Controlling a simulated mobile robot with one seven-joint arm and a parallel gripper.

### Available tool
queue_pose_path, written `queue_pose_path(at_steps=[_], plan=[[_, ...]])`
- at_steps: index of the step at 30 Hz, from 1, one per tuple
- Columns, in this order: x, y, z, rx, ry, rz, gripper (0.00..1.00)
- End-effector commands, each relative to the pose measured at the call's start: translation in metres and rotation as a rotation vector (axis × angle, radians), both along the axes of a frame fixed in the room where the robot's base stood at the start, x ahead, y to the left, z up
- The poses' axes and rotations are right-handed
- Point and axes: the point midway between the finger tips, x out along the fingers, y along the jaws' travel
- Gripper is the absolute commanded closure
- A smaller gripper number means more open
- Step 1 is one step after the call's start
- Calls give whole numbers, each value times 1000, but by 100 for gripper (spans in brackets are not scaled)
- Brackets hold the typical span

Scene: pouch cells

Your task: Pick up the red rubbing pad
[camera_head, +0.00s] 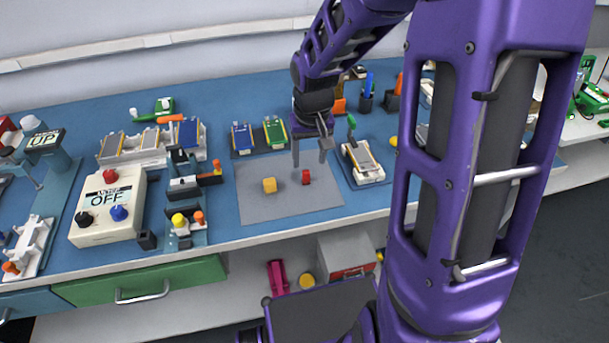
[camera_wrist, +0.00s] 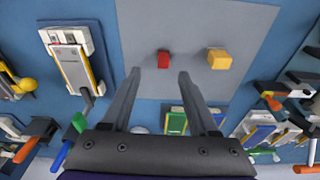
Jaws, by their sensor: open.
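The red rubbing pad (camera_head: 306,177) is a small red block standing on the grey mat (camera_head: 290,205) in the head view. It also shows in the wrist view (camera_wrist: 163,59), ahead of the fingertips and between their lines. My gripper (camera_head: 310,158) is open and empty, above the far part of the mat near the red pad. In the wrist view my gripper (camera_wrist: 159,72) has its two fingers spread wide, with nothing between them. A gap in height between fingers and pad cannot be judged exactly.
A yellow block (camera_head: 269,185) sits left of the red pad on the mat. A white-and-grey fixture (camera_head: 362,163) stands to the right. Blue and green holders (camera_head: 258,137) stand behind the mat. A control box (camera_head: 108,205) is at the left. The mat's front is clear.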

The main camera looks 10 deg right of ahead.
Motion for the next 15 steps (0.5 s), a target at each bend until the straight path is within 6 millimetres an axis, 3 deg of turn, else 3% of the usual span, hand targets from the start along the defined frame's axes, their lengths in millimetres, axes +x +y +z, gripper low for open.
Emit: queue_pose_path(at_steps=[8,15], plan=[[2,1,-18,0,1,0,40],[6,6,-53,1,2,0,40]])
